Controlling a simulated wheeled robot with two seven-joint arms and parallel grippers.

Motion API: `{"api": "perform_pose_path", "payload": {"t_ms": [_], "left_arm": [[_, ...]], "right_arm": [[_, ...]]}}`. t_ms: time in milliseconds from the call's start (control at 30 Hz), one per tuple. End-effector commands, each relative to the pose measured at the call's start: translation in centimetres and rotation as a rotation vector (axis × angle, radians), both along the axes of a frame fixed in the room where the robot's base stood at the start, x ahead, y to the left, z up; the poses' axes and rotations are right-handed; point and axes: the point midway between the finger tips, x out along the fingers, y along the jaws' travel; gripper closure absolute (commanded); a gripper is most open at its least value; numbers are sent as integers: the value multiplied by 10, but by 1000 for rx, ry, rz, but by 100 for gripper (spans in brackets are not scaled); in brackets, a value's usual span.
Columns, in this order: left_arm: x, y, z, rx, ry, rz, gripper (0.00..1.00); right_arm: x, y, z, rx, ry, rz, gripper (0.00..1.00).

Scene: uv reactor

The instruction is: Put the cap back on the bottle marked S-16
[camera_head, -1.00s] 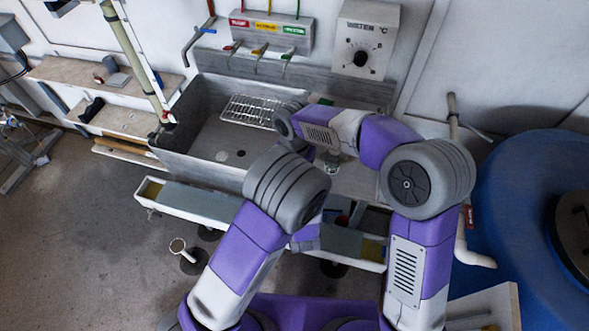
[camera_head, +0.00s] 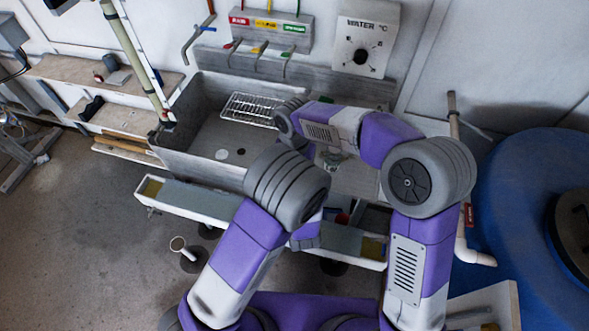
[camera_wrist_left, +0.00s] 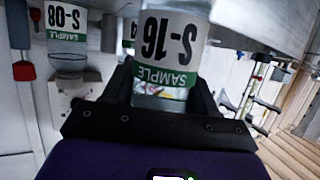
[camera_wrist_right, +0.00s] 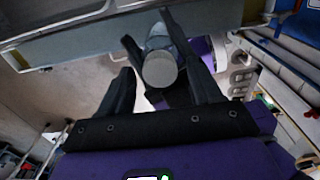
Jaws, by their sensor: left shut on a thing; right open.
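The bottle marked S-16 (camera_wrist_left: 170,45) fills the middle of the left wrist view, with a white label and green SAMPLE band, its text upside down there. My left gripper (camera_wrist_left: 165,90) is shut on it, one dark finger on each side. In the right wrist view, my right gripper (camera_wrist_right: 158,66) is open. A cylinder with a pale round end (camera_wrist_right: 159,69) shows between its fingers; I cannot tell whether that end is a cap or whether the fingers touch it. I cannot identify a loose cap.
A bottle marked S-08 (camera_wrist_left: 68,35) stands apart in the left wrist view, with another partly hidden bottle (camera_wrist_left: 130,38) nearer S-16. The head view shows a grey sink (camera_head: 205,155) with a wire rack (camera_head: 250,110), a front trough (camera_head: 185,199) and a blue tank (camera_head: 520,190).

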Motion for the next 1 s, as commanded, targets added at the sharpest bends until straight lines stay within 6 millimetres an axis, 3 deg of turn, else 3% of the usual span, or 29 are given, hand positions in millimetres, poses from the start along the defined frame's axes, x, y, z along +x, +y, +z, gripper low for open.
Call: {"api": "perform_pose_path", "payload": {"t_ms": [300,600,667,800,1000], "left_arm": [[0,0,0,-1,-1,0,100],[0,0,0,-1,-1,0,100],[0,0,0,-1,-1,0,100],[0,0,0,0,-1,0,100],[0,0,0,-1,-1,0,100]], "right_arm": [[1,0,39,3,-3,0,36],[0,0,43,1,0,0,36],[0,0,43,1,0,0,30],[0,0,43,1,0,0,9],[0,0,43,1,0,0,6]]}}
